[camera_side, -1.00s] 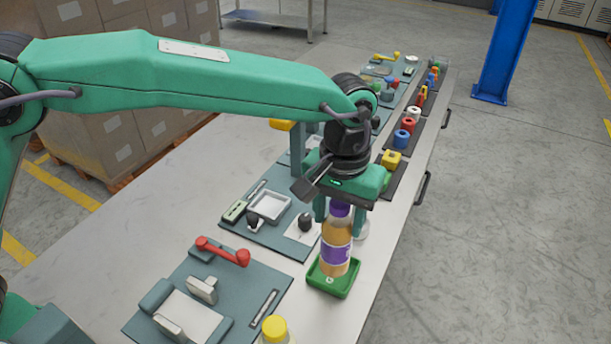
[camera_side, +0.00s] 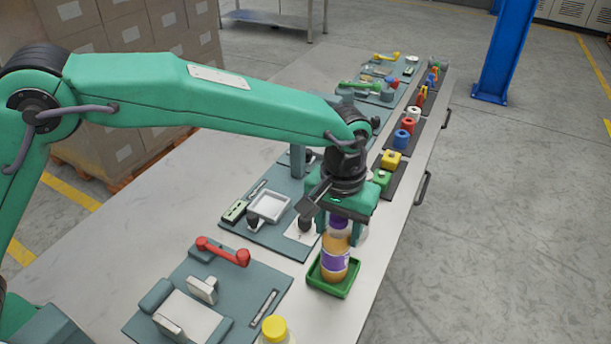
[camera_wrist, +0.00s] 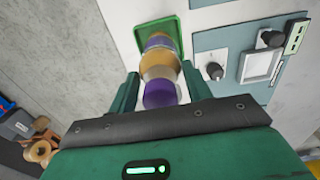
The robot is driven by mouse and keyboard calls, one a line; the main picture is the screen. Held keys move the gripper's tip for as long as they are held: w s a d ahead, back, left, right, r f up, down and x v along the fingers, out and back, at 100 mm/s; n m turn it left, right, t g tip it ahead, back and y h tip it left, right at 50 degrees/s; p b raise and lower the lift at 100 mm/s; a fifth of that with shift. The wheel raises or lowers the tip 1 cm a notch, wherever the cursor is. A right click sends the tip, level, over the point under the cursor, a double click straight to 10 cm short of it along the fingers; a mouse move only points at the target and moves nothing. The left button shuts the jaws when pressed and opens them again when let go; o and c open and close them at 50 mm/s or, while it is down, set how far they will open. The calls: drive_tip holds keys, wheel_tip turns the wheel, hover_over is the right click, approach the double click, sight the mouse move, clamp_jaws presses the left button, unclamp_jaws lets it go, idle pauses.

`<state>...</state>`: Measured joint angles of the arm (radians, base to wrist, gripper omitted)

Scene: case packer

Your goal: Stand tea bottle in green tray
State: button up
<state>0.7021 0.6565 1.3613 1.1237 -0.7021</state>
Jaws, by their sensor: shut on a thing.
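The tea bottle (camera_side: 336,258) has amber contents, a purple label and a purple cap. It is upright, with its lower end inside the rim of the green tray (camera_side: 346,291). I cannot tell whether its base touches the tray floor. My gripper (camera_side: 340,220) is shut on the bottle near its cap, from above. In the wrist view the bottle (camera_wrist: 160,62) stands out between the fingers of my gripper (camera_wrist: 160,92), and the green tray (camera_wrist: 144,38) shows behind its far end.
A bottle with a yellow cap (camera_side: 275,328) stands at the front edge of the picture. Coloured pieces (camera_side: 402,138) line the table's right side farther back.

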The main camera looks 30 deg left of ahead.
drive_tip(key=shift+f, duration=0.15)
drive_tip(key=o, duration=1.5)
wheel_tip(320, 180, up, 12)
drive_tip(key=shift+r, duration=0.2)
